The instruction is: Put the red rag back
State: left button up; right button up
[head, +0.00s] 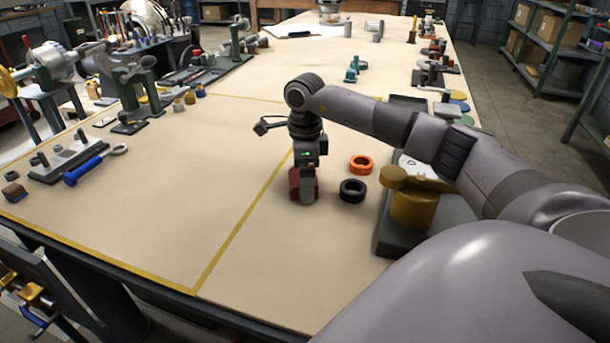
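A small dark red piece, which looks like the red rag (293,183), is on or just above the tabletop at the middle of the bench, just right of the yellow line. My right gripper (305,190) points straight down at it, with the grey fingers in front of the red. Red shows on both sides of the fingers. The fingers hide most of it, and I cannot tell whether they are closed on it or whether it touches the table. My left gripper is not in view.
An orange ring (361,164) and a black ring (352,190) lie just right of my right gripper. A brown-yellow part (412,208) stands on a dark base further right. A blue-handled tool (85,170) lies at left. The yellow-outlined area (170,200) is largely bare.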

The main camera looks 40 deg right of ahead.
notch_tip(320, 180, up, 12)
jog(key=p, duration=0.1)
jog(key=shift+r, duration=0.15)
dwell(0.3)
dwell(0.5)
